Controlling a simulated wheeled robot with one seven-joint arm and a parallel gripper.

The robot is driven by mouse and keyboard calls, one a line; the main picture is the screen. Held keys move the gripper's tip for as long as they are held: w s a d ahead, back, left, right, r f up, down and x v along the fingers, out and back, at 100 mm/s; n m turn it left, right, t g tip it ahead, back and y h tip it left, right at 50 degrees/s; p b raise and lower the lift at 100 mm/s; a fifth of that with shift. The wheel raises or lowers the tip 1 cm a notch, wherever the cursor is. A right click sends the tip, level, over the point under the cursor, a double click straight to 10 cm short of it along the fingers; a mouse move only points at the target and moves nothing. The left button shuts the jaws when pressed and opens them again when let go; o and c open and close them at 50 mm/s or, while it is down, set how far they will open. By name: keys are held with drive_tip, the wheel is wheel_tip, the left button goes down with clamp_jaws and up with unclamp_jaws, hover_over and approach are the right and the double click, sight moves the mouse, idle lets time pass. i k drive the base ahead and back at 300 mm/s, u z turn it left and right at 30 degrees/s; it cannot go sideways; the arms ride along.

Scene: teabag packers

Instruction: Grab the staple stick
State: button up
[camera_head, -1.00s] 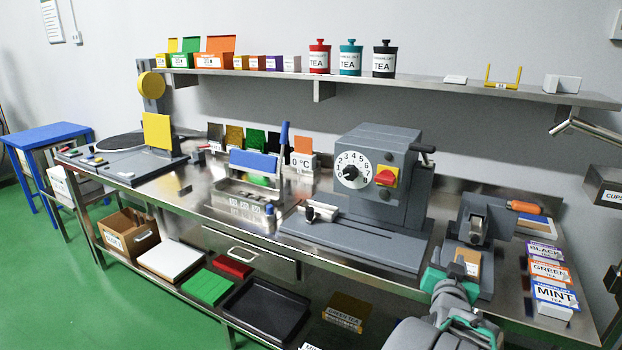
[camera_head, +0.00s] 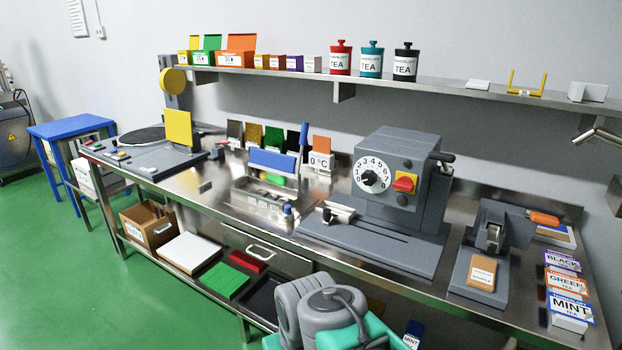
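No piece in the head view can be surely told as the staple stick. A small grey bar (camera_head: 205,187) lies on the metal bench between the turntable machine and the steel holder; I cannot tell whether it is the staple stick. The grey stapler-like machine (camera_head: 491,236) stands at the right of the bench, with a brown packet (camera_head: 482,274) on its base. My arm's grey and teal links show at the bottom middle, in front of the bench. My gripper's fingers are not in view.
The dial machine (camera_head: 402,178) fills the bench's middle right. Tea boxes (camera_head: 569,309) stack at its right end. The steel holder (camera_head: 262,199) stands left of the dial machine. The lower shelf holds a cardboard box (camera_head: 147,226) and trays. Green floor is open at left.

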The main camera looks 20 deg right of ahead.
sight(203, 185)
drive_tip(key=z, duration=1.5)
drive_tip(key=k, duration=0.45)
drive_tip(key=u, duration=2.05)
drive_tip(key=i, duration=1.2)
drive_tip(key=u, duration=0.4)
drive_tip(key=i, duration=0.95)
drive_tip(key=z, duration=1.05)
drive_tip(key=i, duration=0.85)
drive_tip(key=z, duration=0.8)
